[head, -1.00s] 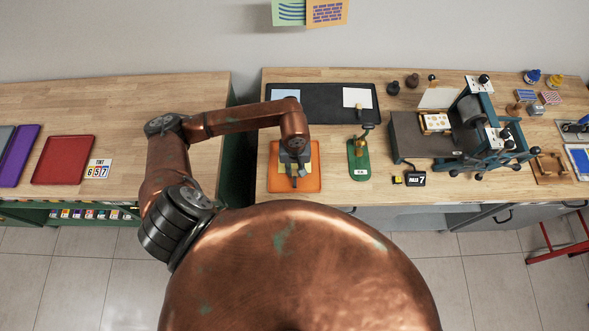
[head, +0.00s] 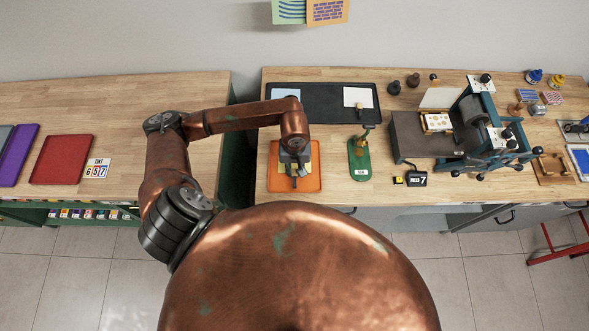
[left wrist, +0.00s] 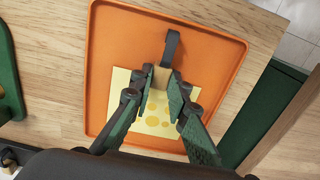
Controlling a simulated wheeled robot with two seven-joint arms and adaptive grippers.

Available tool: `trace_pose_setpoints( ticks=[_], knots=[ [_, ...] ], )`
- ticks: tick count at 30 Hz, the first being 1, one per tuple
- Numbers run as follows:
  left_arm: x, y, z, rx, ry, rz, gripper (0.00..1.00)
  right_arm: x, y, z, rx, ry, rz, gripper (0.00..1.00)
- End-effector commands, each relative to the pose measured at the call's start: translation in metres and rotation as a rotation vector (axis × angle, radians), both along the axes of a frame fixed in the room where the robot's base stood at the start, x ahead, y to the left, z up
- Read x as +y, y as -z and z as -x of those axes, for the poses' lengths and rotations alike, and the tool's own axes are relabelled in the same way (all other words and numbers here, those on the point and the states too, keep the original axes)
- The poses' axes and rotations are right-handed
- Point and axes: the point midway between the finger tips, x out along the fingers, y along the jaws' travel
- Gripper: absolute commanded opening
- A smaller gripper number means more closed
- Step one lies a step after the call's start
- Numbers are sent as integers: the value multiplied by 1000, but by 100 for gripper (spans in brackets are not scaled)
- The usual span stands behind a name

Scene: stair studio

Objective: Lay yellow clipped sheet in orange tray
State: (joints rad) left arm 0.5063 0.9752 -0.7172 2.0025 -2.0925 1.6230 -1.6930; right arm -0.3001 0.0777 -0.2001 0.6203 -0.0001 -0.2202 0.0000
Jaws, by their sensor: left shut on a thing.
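The orange tray (head: 312,183) lies on the wooden bench near its front edge; it fills much of the left wrist view (left wrist: 115,40). The yellow sheet (left wrist: 120,80), with darker yellow spots, is over the tray floor, inside its rim; whether it touches the floor I cannot tell. A dark clip (left wrist: 171,48) is at the sheet's edge. My left gripper (head: 295,172) is above the tray, and in the left wrist view its fingers (left wrist: 160,85) are shut on the clip, partly hiding the sheet. My right gripper is not in view.
A green stand (head: 359,160) is just right of the tray. A black tray (head: 325,100) with pale sheets lies behind. A press (head: 465,130) stands farther right. A gap separates this bench from the left one, which holds a red tray (head: 62,160).

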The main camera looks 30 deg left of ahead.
Motion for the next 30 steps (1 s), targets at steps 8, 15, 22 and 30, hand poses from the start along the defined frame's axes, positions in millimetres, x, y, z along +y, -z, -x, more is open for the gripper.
trace_pose_setpoints(
  ticks=[8, 15, 22, 30],
  knots=[
    [0, 0, 0, 0, 0, 0, 31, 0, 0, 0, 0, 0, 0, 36],
    [0, 0, 0, 0, 0, 0, 36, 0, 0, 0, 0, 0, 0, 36],
    [0, -7, 0, -1, 0, 0, 36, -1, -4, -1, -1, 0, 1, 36],
    [0, -26, 0, -1, 1, 0, 36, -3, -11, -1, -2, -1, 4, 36]
  ],
)
